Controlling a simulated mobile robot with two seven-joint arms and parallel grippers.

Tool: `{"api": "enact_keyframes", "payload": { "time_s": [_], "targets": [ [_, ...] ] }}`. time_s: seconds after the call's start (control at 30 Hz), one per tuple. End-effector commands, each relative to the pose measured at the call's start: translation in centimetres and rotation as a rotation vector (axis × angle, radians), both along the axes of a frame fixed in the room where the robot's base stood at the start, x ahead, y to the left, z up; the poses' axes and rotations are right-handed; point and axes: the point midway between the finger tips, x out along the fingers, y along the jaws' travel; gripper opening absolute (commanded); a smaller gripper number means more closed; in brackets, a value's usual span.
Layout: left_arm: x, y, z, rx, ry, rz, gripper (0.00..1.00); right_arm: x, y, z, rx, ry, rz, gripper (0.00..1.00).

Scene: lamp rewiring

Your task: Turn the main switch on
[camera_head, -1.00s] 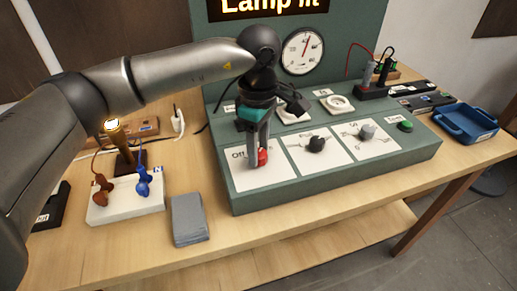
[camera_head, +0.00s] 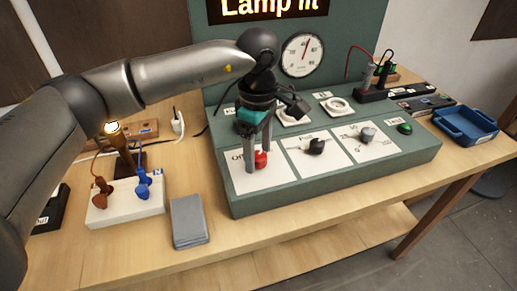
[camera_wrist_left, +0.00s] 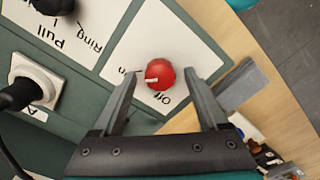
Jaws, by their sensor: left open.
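The main switch is a red round knob (camera_head: 261,159) on a white panel at the left of the green console. In the left wrist view the knob (camera_wrist_left: 159,72) has a white mark pointing left, roughly toward the "On" label; "Off" is printed below it. My left gripper (camera_head: 257,165) is open, with its fingers on either side of the knob and a gap to each in the left wrist view (camera_wrist_left: 160,78). In the head view a finger partly covers the panel's lettering. The display (camera_head: 268,8) reads "Lamp lit". My right gripper is not in view.
A black knob (camera_head: 316,146) and a grey knob (camera_head: 367,134) are to the right on the console, with a green button (camera_head: 405,128). A glowing lamp (camera_head: 112,128), a white block (camera_head: 125,208) with plugs and a grey box (camera_head: 188,222) are at left. A blue tray (camera_head: 466,124) is at right.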

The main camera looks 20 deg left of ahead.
Motion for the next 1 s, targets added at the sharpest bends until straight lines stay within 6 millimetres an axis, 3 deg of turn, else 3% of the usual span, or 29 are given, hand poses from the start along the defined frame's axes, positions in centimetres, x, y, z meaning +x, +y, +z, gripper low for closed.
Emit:
{"api": "enact_keyframes", "payload": {
  "time_s": [0.17,0.5,0.7,1.0],
  "targets": [
    [0.1,0.0,1.9,-0.001,-0.005,0.001,0.76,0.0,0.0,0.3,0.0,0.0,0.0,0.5],
    [0.1,-0.1,9.9,-0.001,-0.006,-0.001,0.76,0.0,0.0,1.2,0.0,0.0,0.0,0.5],
    [0.0,0.0,13.6,-0.001,-0.004,-0.001,0.76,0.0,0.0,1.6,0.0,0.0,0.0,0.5],
    [0.0,0.0,15.3,-0.001,-0.001,-0.001,0.76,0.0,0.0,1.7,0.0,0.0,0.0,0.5]
  ]
}}
